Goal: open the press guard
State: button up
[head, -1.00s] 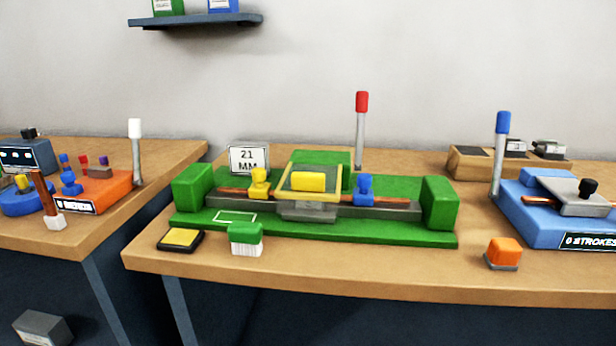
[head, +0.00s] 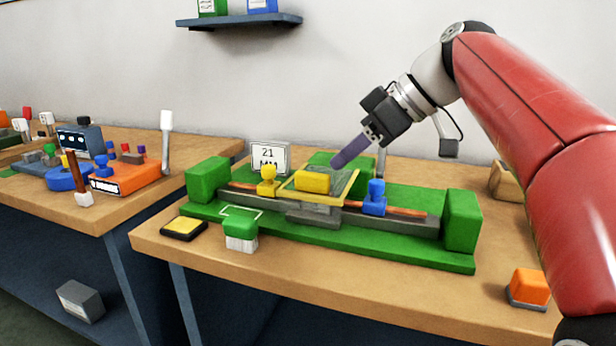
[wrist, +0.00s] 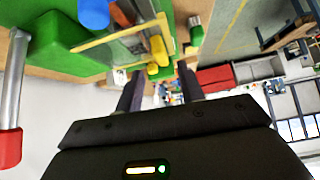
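The press guard (head: 344,201) is a clear panel in a yellow frame, slanted over the middle of the green press (head: 395,242). A yellow block (head: 312,181) shows at its middle. In the wrist view the guard's frame (wrist: 112,36) is at the upper left, with a yellow block (wrist: 157,50) beyond it. My gripper (head: 338,163) reaches down from the upper right, its fingers close to the guard's upper right corner; contact cannot be told. In the wrist view the fingers of my gripper (wrist: 160,72) stand apart with nothing between them.
A yellow knob (head: 267,181) and a blue knob (head: 375,198) flank the guard. Green end blocks (head: 462,220) and a "21 MM" sign (head: 269,157) stand nearby. A green-topped brush (head: 240,230), a black-and-yellow pad (head: 184,228) and an orange block (head: 528,287) lie along the front.

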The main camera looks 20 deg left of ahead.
aim_at(314, 174)
jog(key=shift+w+a+r+n, duration=0.15)
jog(key=shift+a+n, duration=0.15)
jog(key=shift+a, duration=0.15)
jog(key=shift+a+f+g, duration=0.2)
jog(key=shift+a+g, duration=0.05)
jog(key=shift+g, duration=0.05)
jog(key=b+x, duration=0.1)
jog(key=x, duration=0.6)
grip_shut()
